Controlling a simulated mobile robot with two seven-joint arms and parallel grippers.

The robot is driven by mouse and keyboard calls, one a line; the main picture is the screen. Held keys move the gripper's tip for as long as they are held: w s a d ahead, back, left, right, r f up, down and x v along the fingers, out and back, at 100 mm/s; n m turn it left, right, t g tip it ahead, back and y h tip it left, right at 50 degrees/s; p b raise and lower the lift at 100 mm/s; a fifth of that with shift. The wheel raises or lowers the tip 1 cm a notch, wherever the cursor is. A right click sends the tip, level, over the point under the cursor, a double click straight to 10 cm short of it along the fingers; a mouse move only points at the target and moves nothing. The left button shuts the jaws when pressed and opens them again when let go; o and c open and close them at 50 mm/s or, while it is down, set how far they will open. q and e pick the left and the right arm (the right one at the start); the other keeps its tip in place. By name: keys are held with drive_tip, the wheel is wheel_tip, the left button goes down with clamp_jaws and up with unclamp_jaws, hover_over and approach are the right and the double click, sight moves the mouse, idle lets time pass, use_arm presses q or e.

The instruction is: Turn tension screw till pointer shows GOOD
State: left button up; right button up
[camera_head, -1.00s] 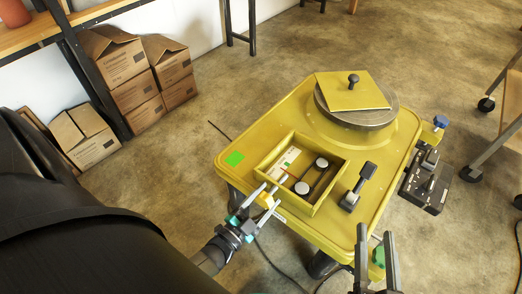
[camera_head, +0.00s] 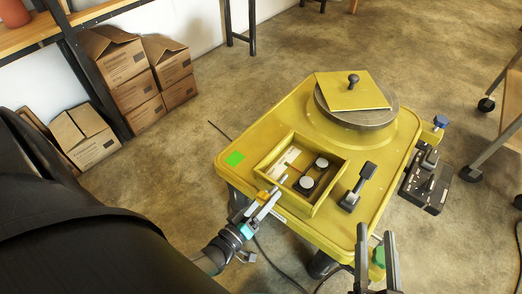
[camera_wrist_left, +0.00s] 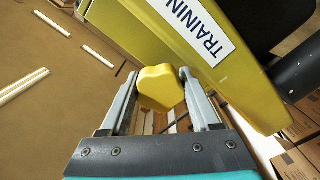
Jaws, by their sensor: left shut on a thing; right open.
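A yellow lobed knob, the tension screw (camera_wrist_left: 160,88), sits between the two fingers of my left gripper (camera_wrist_left: 158,80) in the left wrist view. My left gripper is shut on it at the front left side of the yellow machine (camera_head: 237,196). In the head view the knob (camera_head: 263,197) is partly covered by the fingers. The open box in the machine top holds two round pulleys (camera_head: 306,183) and a pale scale card (camera_head: 291,156). The pointer and its wording are too small to read. My right gripper (camera_head: 375,232) is open and empty near a green knob (camera_head: 378,256).
A round turntable with a yellow plate (camera_head: 350,91) stands at the machine's back. A black lever (camera_head: 358,187) is right of the box. A blue knob (camera_head: 440,122) and a dark control box (camera_head: 426,182) are at the right side. Cardboard boxes (camera_head: 112,57) stand far left.

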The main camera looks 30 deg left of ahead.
sight(262, 203)
use_arm(q)
drive_tip(key=o, duration=0.9)
drive_tip(key=shift+n, duration=0.6)
drive_tip(key=o, duration=0.4)
drive_tip(key=shift+s, duration=0.1)
drive_tip(key=s, duration=0.7)
drive_tip(key=shift+a+p, duration=0.25)
drive_tip(key=shift+p, duration=0.15)
use_arm(e)
drive_tip(key=shift+r, duration=0.4)
use_arm(q)
drive_tip(key=shift+f, duration=0.1)
drive_tip(key=m, duration=0.7)
drive_tip(key=shift+w, duration=0.1)
use_arm(e)
drive_tip(key=shift+w+d+f+g+h, duration=0.15)
drive_tip(key=shift+w+f+g, duration=0.05)
drive_tip(key=shift+f+g, duration=0.2)
drive_tip(key=shift+w+d+f+g+h, duration=0.15)
drive_tip(key=shift+f+g, duration=0.15)
drive_tip(key=shift+f, duration=0.2)
